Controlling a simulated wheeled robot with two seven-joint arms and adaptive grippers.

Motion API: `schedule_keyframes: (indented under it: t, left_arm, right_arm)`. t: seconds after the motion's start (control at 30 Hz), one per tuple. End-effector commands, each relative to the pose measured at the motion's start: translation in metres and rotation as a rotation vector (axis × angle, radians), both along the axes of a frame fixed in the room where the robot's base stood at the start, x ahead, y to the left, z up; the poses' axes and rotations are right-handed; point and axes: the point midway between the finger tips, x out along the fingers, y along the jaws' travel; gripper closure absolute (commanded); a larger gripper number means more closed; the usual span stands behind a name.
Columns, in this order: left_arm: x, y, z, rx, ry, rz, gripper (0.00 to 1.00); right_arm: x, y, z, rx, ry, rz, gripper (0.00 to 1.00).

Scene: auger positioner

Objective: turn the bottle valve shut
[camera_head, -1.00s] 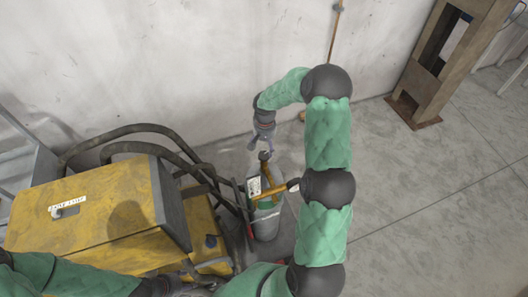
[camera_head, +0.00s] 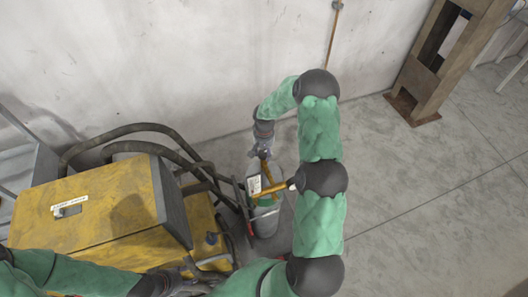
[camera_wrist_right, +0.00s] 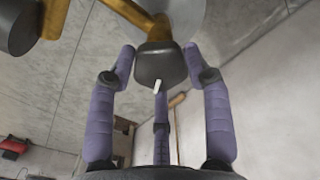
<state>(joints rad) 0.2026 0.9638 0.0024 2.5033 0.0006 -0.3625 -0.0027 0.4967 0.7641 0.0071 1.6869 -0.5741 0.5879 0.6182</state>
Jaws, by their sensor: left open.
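The grey gas bottle (camera_head: 265,222) with a green band stands upright beside the yellow machine. Brass-coloured valve parts (camera_head: 268,190) are on its top. The dark valve knob (camera_wrist_right: 160,65) is in the middle of the right wrist view, with a small white mark on it. My right gripper (camera_head: 263,152) is at the valve's wall-side end. Its purple fingers (camera_wrist_right: 165,75) are spread around the knob, one on each side and one below, with small gaps visible at the sides. My left gripper (camera_head: 190,277) is open, low by the machine, away from the bottle.
The yellow machine (camera_head: 85,210) with thick dark hoses (camera_head: 150,130) fills the left. A concrete wall (camera_head: 190,60) is behind the bottle. A rusty steel post (camera_head: 425,75) stands at the upper right. The floor (camera_head: 430,200) on the right is clear.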

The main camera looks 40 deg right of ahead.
Motion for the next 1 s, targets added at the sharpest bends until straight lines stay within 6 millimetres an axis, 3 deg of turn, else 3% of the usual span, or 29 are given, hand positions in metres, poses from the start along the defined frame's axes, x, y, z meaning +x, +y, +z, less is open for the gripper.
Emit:
schedule_keyframes:
  t: [0.27,0.43,1.0]
  left_arm:
    - [0.000,0.000,-0.004,0.000,0.000,0.000,0.49]
    - [0.000,0.000,-0.016,0.000,0.000,0.000,0.49]
    - [0.000,0.000,-0.102,0.000,0.000,0.000,0.49]
  right_arm:
    - [0.000,0.000,-0.001,0.001,0.001,-0.012,0.83]
    - [0.000,0.000,-0.003,0.001,0.001,-0.061,0.83]
    - [0.000,0.000,-0.006,0.000,-0.002,-0.502,0.83]
